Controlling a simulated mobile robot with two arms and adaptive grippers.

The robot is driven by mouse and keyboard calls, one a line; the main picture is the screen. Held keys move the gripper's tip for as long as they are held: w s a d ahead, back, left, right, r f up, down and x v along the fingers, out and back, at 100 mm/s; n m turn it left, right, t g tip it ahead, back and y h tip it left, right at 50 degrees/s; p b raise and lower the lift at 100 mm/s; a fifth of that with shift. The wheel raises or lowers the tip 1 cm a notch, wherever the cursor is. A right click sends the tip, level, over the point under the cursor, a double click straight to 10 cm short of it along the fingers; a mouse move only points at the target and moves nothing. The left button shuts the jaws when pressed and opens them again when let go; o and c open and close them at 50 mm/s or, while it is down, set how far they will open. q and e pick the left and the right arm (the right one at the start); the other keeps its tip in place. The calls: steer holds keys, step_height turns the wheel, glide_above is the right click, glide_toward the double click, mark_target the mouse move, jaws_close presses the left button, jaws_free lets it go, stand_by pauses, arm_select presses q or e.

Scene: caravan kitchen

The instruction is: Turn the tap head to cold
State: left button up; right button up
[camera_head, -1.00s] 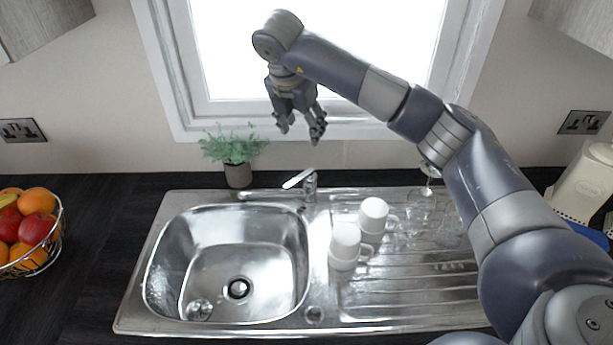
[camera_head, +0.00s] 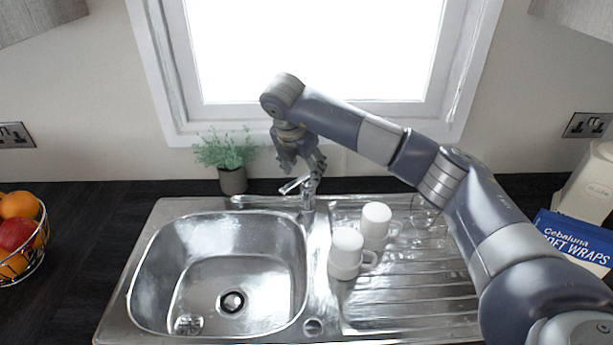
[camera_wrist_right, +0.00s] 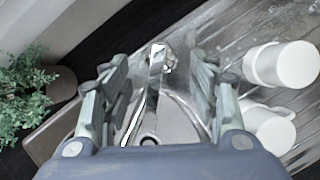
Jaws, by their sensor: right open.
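The chrome tap (camera_head: 307,200) stands at the back of the steel sink between the bowl and the drainer, with its lever head (camera_head: 293,185) pointing left. My right gripper (camera_head: 303,178) is directly above and at the tap head, fingers pointing down. In the right wrist view the gripper (camera_wrist_right: 155,90) is open, and the tap (camera_wrist_right: 157,75) lies between its two fingers, with gaps on both sides. Contact with the tap is not visible. The left gripper is not in view.
White mugs (camera_head: 346,252) and glasses stand on the drainer (camera_head: 430,285) right of the tap. A potted plant (camera_head: 232,180) stands close on the left behind the sink. The bowl (camera_head: 215,275) is mostly empty. The window frame is behind.

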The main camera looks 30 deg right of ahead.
mark_target(306, 177)
steer(key=p+x, duration=0.1)
steer(key=x, duration=0.4)
steer(key=shift+d+f, duration=0.1)
steer(key=shift+f, duration=0.2)
